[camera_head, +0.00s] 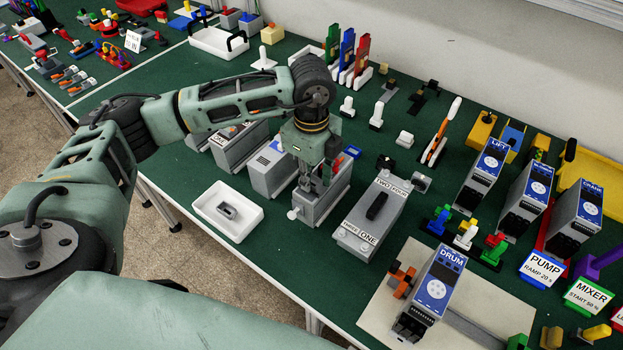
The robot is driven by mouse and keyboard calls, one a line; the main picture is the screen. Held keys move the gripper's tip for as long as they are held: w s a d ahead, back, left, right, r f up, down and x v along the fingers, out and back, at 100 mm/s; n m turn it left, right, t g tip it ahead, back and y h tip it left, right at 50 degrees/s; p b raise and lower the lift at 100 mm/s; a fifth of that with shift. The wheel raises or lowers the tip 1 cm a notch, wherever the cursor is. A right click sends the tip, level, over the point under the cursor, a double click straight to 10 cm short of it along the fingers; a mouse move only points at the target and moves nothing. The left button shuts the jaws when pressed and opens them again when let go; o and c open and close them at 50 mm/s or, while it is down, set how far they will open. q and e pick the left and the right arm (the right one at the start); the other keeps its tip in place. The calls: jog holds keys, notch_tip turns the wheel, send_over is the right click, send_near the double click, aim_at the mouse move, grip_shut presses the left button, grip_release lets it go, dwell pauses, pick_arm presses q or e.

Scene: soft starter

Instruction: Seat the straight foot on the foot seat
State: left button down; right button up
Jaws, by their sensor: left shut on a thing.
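My left gripper (309,183) points down over a grey box-shaped unit (325,205) near the table's front edge. It is shut on a small part, likely the straight foot, which is mostly hidden between the fingers. I cannot tell whether that part touches the unit. The foot seat cannot be told apart under the gripper. A small white knob sticks out at the unit's lower left. A white tray (250,226) to the left holds a loose grey part (228,211). My right gripper is not in view.
Grey boxes (268,170) stand close on the left. A grey switch box (372,215) labelled TWO FOUR and THREE ONE stands on the right. The DRUM unit (436,290) stands on a pale board further right. Some bare green table lies between the tray and the unit.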

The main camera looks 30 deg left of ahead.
pick_arm(q)
jog(key=shift+f, duration=0.1)
jog(key=c, duration=1.9)
grip_release()
jog(key=o, duration=0.5)
jog(key=shift+c, duration=0.2)
jog(key=shift+o, duration=0.7)
jog(key=o, duration=0.4)
